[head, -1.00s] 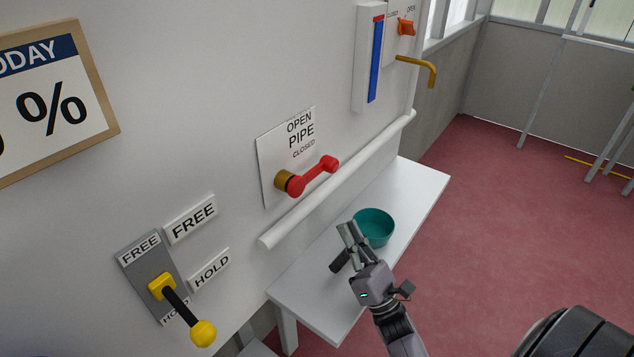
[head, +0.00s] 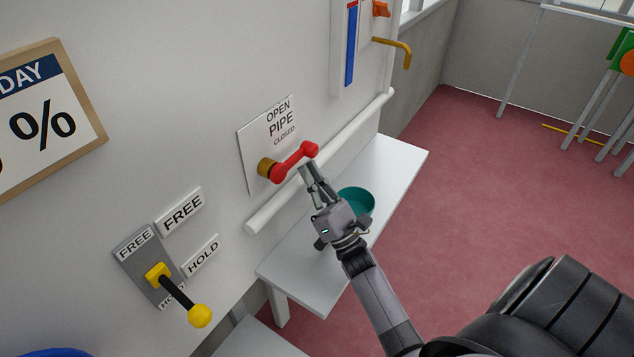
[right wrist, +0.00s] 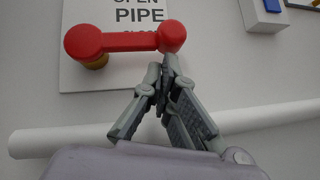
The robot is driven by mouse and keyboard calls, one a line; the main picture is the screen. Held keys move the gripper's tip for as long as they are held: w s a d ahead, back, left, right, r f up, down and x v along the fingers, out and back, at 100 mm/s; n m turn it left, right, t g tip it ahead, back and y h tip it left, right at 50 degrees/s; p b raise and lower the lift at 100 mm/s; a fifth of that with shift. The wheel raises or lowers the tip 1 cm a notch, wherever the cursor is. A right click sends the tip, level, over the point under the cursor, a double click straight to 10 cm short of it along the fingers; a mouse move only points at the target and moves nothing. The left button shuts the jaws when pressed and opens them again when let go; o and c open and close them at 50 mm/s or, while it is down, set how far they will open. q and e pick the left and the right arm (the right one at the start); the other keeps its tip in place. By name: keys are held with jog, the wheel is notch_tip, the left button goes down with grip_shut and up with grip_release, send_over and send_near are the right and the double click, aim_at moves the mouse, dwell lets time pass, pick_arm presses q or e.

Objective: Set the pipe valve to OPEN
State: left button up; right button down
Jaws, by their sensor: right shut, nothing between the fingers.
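The red pipe valve handle (head: 295,162) is on a brass stem (head: 267,167) on the wall, in front of a white plate (head: 252,150) reading OPEN at the top, PIPE, and CLOSED below. The handle points right and slightly up in the head view. In the right wrist view the handle (right wrist: 130,41) lies level, its round knob at the right end. My right gripper (head: 308,172) is shut and empty, its fingertips just below that knob; I cannot tell if they touch it. My left gripper is not in view.
A white pipe (head: 335,153) runs along the wall under the valve. A teal bowl (head: 360,201) sits on the white shelf (head: 405,160) behind my right gripper. A yellow-knobbed lever (head: 199,315) juts out at the lower left. A brass spout (head: 398,48) is higher up.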

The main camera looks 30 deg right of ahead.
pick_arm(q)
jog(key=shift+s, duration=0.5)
